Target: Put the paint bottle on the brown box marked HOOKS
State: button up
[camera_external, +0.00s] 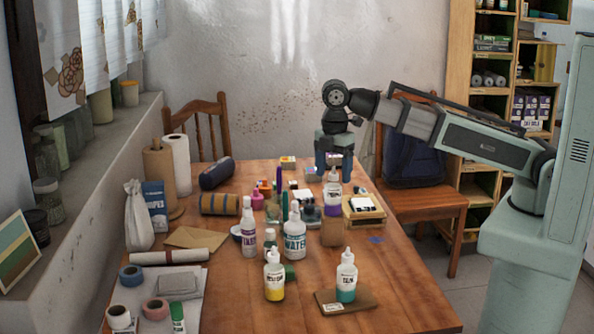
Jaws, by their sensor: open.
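My gripper (334,165) points down over the table's middle, with its fingers apart. A white paint bottle with a purple band (333,190) stands upright just below it, its nozzle about between the fingertips in the picture. A small brown box (331,235) shows directly below this bottle; I cannot tell whether the bottle rests on it or stands behind it. No HOOKS marking is readable. Two similar bottles stand nearer the front: one with yellow paint (274,276) and one with teal paint (346,278), the latter on a flat brown board (331,306) with a small label.
Bottles including one marked WATER (294,238) crowd the middle left of the wooden table (400,285). Paper rolls and tape fill the left side. The front right of the table is clear.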

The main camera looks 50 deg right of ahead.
notch_tip(320, 180, up, 8)
jog(key=shift+r, duration=0.15)
dwell(0.3)
